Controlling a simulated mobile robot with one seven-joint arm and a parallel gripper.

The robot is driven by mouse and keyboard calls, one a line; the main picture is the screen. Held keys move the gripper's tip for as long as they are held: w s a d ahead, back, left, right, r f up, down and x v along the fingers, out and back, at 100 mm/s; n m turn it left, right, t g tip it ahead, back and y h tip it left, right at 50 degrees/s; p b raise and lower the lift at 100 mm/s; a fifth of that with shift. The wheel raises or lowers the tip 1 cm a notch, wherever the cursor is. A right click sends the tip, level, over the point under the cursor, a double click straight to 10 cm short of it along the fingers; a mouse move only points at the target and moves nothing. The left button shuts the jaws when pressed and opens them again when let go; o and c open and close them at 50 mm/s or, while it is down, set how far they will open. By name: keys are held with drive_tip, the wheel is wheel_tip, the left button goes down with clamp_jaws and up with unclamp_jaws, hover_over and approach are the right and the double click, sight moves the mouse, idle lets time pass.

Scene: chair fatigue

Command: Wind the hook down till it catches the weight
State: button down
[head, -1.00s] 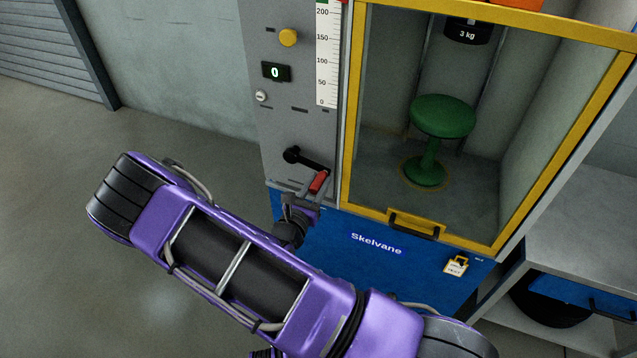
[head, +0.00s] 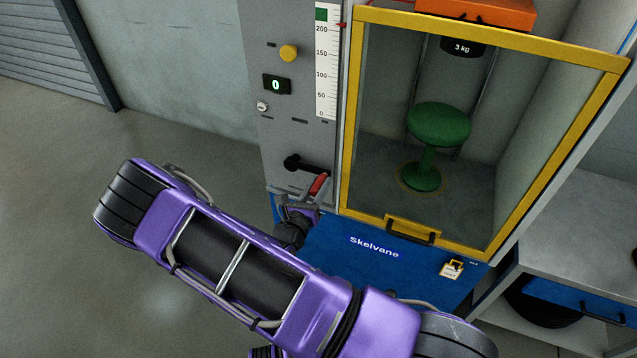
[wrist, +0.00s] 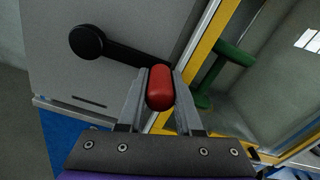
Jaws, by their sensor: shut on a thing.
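The crank has a black hub and arm (head: 292,162) on the grey panel, and a red handle (head: 318,184) at the arm's lower right end. In the wrist view the red handle (wrist: 160,88) sits between the two fingers of my gripper (wrist: 160,92), which is shut on it. In the head view my gripper (head: 303,203) reaches the handle from below. A dark weight (head: 461,47) marked "3 kg" hangs at the top of the glazed cabinet, above a green stool (head: 438,125). The hook is not visible; the cabinet's top frame cuts across that area.
The panel carries a yellow button (head: 289,53), a display (head: 276,85) reading 0 and a scale (head: 326,70) with a red pointer near 200. A workbench stands right.

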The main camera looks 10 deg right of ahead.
drive_tip(key=shift+r, duration=0.2)
drive_tip(key=c, duration=0.6)
unclamp_jaws()
drive_tip(key=shift+f, duration=0.1)
drive_tip(key=v, duration=1.7)
drive_tip(key=shift+s+a, duration=0.15)
